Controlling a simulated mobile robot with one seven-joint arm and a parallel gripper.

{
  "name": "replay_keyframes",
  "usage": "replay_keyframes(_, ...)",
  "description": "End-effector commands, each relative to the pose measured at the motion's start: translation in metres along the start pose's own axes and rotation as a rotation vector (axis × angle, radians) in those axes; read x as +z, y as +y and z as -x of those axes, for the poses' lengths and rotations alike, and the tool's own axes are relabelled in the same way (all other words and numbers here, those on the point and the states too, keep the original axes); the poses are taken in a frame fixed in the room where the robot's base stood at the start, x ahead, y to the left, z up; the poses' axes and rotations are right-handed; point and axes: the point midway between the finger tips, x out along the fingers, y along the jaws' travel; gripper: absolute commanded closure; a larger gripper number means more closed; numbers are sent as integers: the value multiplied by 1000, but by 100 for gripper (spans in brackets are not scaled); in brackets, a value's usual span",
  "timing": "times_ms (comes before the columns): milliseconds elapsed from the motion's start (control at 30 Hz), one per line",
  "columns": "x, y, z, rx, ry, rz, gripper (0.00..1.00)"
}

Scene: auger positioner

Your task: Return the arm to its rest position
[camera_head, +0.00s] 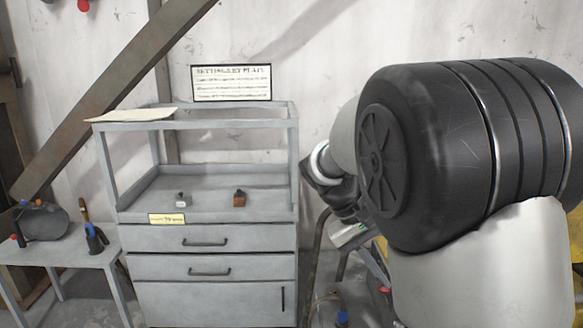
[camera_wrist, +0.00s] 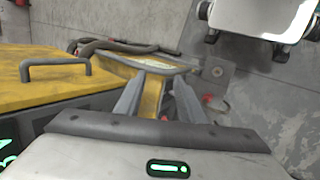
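My gripper (camera_wrist: 160,84) shows in the wrist view with its two grey fingers apart. Nothing is between the fingers; a yellow surface and the floor show beyond them. In the head view my arm fills the right side, with a large black joint in front. The arm is bent, and its far end drops behind that joint, so my fingers cannot be made out there.
A grey cabinet (camera_head: 210,293) with drawers stands left of my arm, two small objects on its shelf. A low grey table (camera_head: 75,257) stands at far left. In the wrist view, a yellow-topped unit with a handle (camera_wrist: 55,67) is close on the left.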

Motion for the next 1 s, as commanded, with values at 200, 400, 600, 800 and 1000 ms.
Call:
replay_keyframes(200, 74, -4, 24, -317, 172, -59, 65)
replay_keyframes(400, 127, -19, 44, -484, 349, -115, 65)
replay_keyframes(600, 158, -32, 54, -550, 478, -161, 65)
replay_keyframes(800, 180, -43, 57, -579, 583, -206, 65)
replay_keyframes(1000, 186, -18, 96, -581, 592, -207, 65)
